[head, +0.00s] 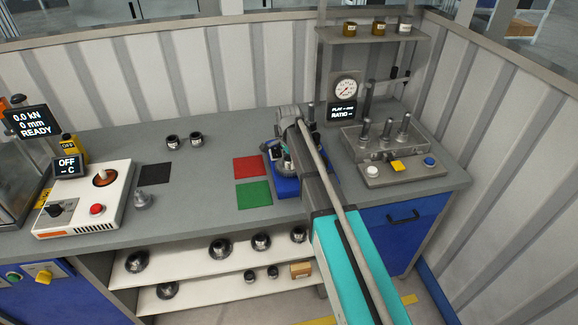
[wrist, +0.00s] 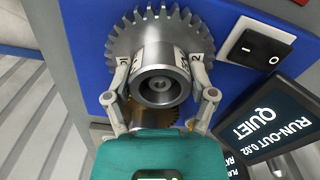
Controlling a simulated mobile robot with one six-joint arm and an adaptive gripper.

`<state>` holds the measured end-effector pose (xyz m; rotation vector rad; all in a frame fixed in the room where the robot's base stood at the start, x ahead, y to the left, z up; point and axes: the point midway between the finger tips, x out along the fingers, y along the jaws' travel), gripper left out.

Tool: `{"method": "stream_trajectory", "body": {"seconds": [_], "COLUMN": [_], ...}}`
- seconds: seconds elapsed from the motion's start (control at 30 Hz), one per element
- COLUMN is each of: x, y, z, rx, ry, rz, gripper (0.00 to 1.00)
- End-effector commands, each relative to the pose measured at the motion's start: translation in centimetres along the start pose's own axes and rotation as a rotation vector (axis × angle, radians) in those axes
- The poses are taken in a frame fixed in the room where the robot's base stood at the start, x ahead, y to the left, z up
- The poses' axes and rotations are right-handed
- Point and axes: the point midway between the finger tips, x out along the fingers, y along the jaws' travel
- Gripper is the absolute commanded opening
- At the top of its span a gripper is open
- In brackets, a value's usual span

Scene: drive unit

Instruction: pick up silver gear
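The silver gear (wrist: 128,40) is toothed, with a round hub (wrist: 160,85) facing the wrist camera. It is at the blue run-out tester (wrist: 90,25) in the wrist view. My gripper's two fingers (wrist: 160,78) lie on either side of the hub, very close to it. Whether they press on it or leave a small gap is not clear. In the head view, my arm hides much of the gear and my gripper above the blue tester (head: 288,187). A brass-coloured toothed part (wrist: 160,118) shows below the hub, partly hidden by my gripper.
The tester's screen (wrist: 265,122) reads QUIET, and a black rocker switch (wrist: 260,50) is beside it. Red (head: 250,167) and green (head: 254,195) pads lie left of the tester. A fixture with upright posts (head: 385,145) stands to the right. The bench between the pads and the press is mostly clear.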

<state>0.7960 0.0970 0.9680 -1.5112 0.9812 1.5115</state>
Motion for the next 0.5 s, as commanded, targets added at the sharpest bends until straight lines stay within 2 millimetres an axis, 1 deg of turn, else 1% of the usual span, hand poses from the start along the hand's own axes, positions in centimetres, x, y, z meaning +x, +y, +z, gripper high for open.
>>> {"method": "stream_trajectory", "body": {"seconds": [0.03, 0.13, 0.17, 0.5], "x": [0.00, 0.00, -0.01, -0.17], "y": [0.00, -0.01, -0.01, -0.02], "z": [0.00, 0.00, 0.00, 0.00], "rx": [0.000, 0.000, 0.000, 0.000], "ry": [0.000, 0.000, 0.000, 0.000], "rz": [0.000, 0.000, 0.000, 0.000], "gripper": [0.50, 0.31, 0.28, 0.28]}}
